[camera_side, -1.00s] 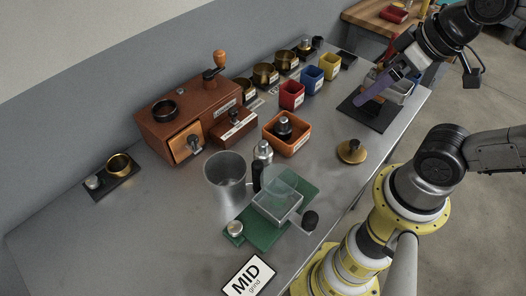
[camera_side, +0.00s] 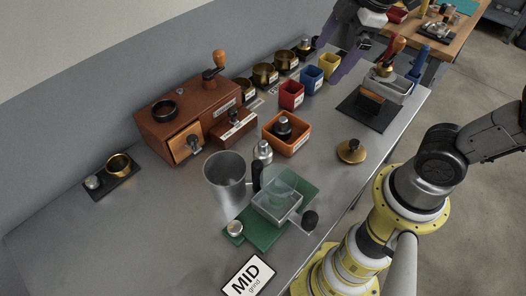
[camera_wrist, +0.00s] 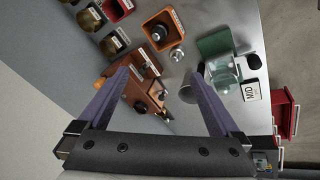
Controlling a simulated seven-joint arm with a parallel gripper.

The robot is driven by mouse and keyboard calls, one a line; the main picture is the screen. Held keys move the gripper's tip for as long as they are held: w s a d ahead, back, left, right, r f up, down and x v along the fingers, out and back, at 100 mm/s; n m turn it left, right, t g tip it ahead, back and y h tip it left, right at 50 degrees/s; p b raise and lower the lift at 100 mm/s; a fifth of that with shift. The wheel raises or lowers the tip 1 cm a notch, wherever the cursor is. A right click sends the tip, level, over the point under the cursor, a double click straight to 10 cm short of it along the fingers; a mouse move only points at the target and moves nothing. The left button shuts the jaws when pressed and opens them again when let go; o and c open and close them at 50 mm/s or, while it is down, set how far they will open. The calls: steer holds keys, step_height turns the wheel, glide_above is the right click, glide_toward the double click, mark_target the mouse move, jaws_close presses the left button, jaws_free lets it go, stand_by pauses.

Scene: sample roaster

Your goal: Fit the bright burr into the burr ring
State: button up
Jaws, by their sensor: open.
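A bright silver cone-like piece (camera_side: 263,151), which looks like the bright burr, stands on the grey bench beside an orange bin (camera_side: 306,142). It also shows in the wrist view (camera_wrist: 176,55). A dark piece (camera_side: 283,127) sits in that bin. A dark ring (camera_side: 163,110) lies on top of the wooden grinder (camera_side: 150,128), and a brass ring (camera_side: 119,165) stands on a small dark plate at left. I cannot tell which is the burr ring. My gripper (camera_wrist: 161,74) is open and empty, its purple fingers spread. In the side view it is above the back of the bench, partly cut off.
Red (camera_side: 291,95), blue (camera_side: 311,78) and yellow (camera_side: 329,66) bins line the back. A grey caddy (camera_side: 400,92) with upright handles stands at right. Bare bench lies front left.

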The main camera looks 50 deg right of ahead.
steer(key=w+a+f+n+g, duration=0.3)
steer(key=w+a+f+n, duration=0.2)
steer(key=w, duration=0.3)
steer(key=n+g, duration=0.1)
glide_toward(262, 142)
steer(key=f, duration=1.1)
steer(key=shift+a, duration=0.2)
steer(key=shift+r, duration=0.1)
jaws_close()
